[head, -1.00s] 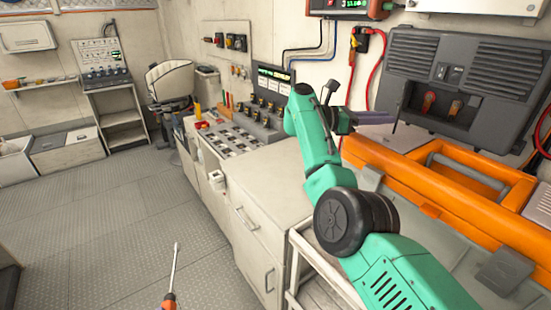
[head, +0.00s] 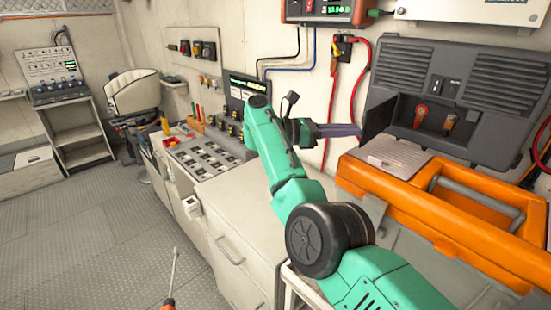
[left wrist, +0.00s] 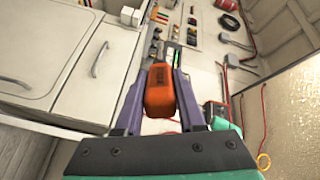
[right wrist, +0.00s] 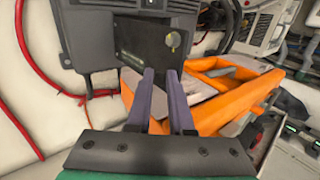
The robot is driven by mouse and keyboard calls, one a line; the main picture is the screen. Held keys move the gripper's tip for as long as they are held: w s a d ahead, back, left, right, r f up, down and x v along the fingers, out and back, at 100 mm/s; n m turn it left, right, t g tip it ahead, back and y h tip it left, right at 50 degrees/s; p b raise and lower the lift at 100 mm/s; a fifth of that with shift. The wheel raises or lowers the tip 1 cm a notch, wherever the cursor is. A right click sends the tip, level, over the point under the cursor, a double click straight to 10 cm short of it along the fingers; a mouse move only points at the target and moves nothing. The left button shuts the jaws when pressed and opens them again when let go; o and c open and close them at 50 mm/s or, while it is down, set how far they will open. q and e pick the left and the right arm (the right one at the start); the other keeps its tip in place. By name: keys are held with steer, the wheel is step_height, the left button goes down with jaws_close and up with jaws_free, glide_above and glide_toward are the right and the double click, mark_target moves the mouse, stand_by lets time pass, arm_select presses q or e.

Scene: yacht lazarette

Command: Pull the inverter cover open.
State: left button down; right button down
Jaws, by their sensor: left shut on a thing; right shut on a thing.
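The dark grey inverter (head: 486,92) hangs on the wall at the right in the head view. Its small dark cover (head: 377,117) stands swung out to the left of a recess holding a red knob (head: 421,114) and an orange-brown knob (head: 448,124). My right gripper (head: 356,130) is shut on the cover's edge. In the right wrist view, the fingers (right wrist: 161,82) meet the lower edge of the cover (right wrist: 150,52), which has a round yellowish spot. My left gripper (left wrist: 158,88) is shut on the orange handle of a screwdriver (left wrist: 158,92); its shaft (head: 175,255) shows low in the head view.
An orange case (head: 395,185) with a grey handle lies below the inverter, close under my right gripper. Red cables (head: 355,95) hang on the wall left of it. A workbench with a switch panel (head: 205,155) stands left of my right arm. The floor at left is clear.

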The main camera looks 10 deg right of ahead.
steer(key=shift+d+r, duration=0.3)
steer(key=shift+d, duration=0.05)
steer(key=c, duration=1.1)
jaws_free()
steer(key=o, duration=0.3)
steer(key=shift+d+f, duration=0.1)
steer(key=shift+d, duration=0.25)
steer(key=shift+o, duration=0.2)
steer(key=shift+w+d+f, duration=0.1)
steer(key=shift+d+f, duration=0.05)
steer(key=shift+d, duration=0.2)
steer(key=shift+s+a, duration=0.15)
steer(key=shift+s, duration=0.1)
steer(key=shift+w+a+f, duration=0.1)
steer(key=shift+w+f, duration=0.05)
steer(key=shift+w, duration=0.05)
steer(key=shift+f, duration=0.15)
